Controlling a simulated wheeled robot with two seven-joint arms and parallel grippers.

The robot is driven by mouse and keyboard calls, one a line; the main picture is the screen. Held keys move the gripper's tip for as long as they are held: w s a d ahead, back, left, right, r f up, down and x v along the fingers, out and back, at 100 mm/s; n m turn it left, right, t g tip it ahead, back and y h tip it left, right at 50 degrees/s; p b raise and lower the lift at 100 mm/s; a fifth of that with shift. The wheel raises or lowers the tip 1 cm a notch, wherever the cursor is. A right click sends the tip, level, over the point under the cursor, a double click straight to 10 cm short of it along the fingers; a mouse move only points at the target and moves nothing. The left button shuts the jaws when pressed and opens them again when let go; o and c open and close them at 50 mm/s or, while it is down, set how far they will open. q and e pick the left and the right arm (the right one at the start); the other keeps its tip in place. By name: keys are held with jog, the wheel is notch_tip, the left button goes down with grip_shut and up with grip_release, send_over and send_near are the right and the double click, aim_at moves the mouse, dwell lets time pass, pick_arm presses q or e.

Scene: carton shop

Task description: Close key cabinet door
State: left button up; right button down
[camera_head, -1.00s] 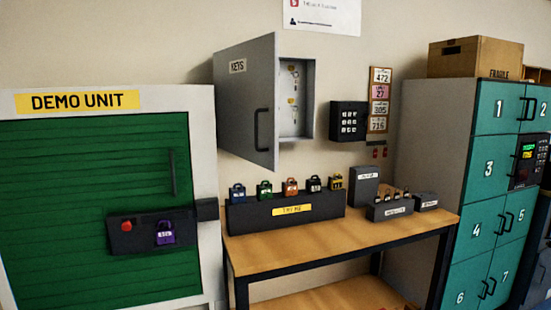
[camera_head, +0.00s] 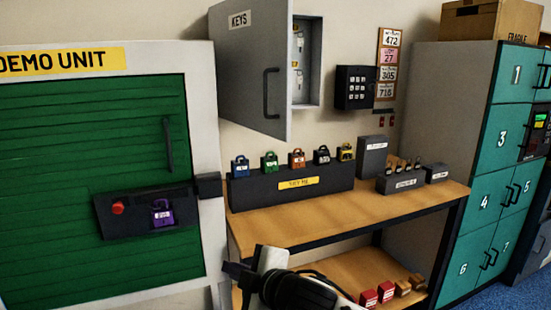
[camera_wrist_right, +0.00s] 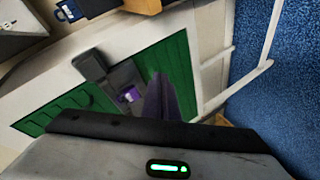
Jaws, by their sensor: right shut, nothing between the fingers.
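The grey key cabinet hangs on the wall with its door (camera_head: 250,70) swung wide open toward me. The door has a KEYS label and a dark vertical handle (camera_head: 271,93) near its free edge. The cabinet interior (camera_head: 302,70) with keys on hooks shows to the right of the door. My right gripper (camera_head: 232,268) is at the bottom centre, below and in front of the bench edge, well below the door and apart from it. Its fingers (camera_wrist_right: 165,97) show in the right wrist view, shut and empty. My left gripper is not in view.
A bench (camera_head: 350,220) stands under the cabinet, with a dark padlock rack (camera_head: 330,185) and small boxes on top. The demo unit (camera_head: 205,130) is at left, teal lockers (camera_head: 485,200) at right. A keypad (camera_head: 354,88) is beside the cabinet.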

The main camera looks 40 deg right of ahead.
jog(key=w+d+r+n+t+h, duration=0.1)
jog(key=d+r, duration=0.2)
jog(key=r, duration=0.4)
jog(key=w+d+r+n+t+h, duration=0.1)
jog(key=d+r, duration=0.1)
jog(key=r, duration=0.5)
jog(key=t+h, duration=0.2)
jog(key=h, duration=0.2)
send_near(276, 130)
jog(key=s+a+r, duration=0.1)
jog(key=s+a, duration=0.1)
jog(key=a, duration=0.4)
jog(key=shift+n, duration=0.4)
jog(key=w+d, duration=0.2)
jog(key=w, duration=0.1)
jog(key=w+d+p, duration=0.1)
jog(key=w, duration=0.2)
jog(key=w+d, duration=0.2)
jog(key=w, duration=0.1)
jog(key=shift+d+r+p, duration=0.1)
jog(key=shift+d+p, duration=0.2)
jog(key=shift+d, duration=0.05)
jog(key=shift+w+d, duration=0.1)
jog(key=shift+d, duration=0.25)
jog(key=shift+d, duration=0.15)
